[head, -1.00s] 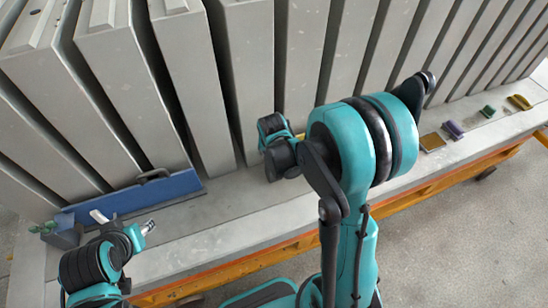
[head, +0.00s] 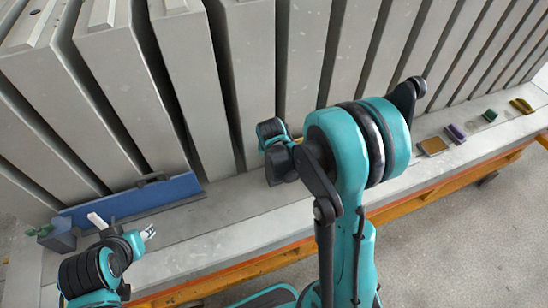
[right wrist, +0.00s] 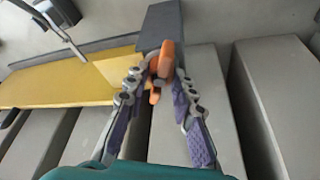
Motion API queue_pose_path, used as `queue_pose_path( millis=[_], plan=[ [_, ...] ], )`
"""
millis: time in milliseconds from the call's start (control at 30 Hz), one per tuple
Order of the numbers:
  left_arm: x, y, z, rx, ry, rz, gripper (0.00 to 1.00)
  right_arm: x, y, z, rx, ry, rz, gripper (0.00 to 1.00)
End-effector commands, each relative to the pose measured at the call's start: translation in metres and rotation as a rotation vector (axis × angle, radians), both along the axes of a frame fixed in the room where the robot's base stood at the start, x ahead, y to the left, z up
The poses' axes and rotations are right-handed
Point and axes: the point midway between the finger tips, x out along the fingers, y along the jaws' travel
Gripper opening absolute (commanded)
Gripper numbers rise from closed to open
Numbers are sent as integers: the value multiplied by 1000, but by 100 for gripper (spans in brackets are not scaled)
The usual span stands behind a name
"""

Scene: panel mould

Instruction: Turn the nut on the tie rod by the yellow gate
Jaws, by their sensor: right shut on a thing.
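The orange nut (right wrist: 155,93) shows in the right wrist view, in front of a dark grey block (right wrist: 160,24). My right gripper (right wrist: 158,72) is shut on the nut, with its two linked fingers and purple pads on either side. The tie rod itself cannot be made out. The yellow gate (right wrist: 65,84) lies left of the nut in that view. In the head view my right arm hides the nut and the fingers. My left gripper (head: 122,228) is open and empty at the lower left, its fingertips apart, near the blue gate (head: 135,197).
Tall grey panels (head: 185,70) stand in a row behind the ledge (head: 235,210). An orange rail (head: 270,256) runs along its front. A green-topped grey block (head: 58,236) stands at left.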

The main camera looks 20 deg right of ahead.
Motion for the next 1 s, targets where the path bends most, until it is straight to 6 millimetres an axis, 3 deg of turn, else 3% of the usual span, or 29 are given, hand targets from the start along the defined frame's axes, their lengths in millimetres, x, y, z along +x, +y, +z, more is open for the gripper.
queue_pose_path(
  millis=[200, 567, 800, 1000],
  plan=[
    [0, 0, -8, 0, 0, 0, 40, 1, 1, -1, -2, 1, -212, 0],
    [0, 0, -8, 0, 0, 0, 40, 1, 1, -1, 0, -1, -260, 0],
    [0, 0, -16, 0, 0, 0, 40, 3, 3, -2, -1, 1, -498, 0],
    [0, 0, -16, 0, 0, 0, 40, 2, 2, 0, -1, 0, -549, 0]
  ],
)
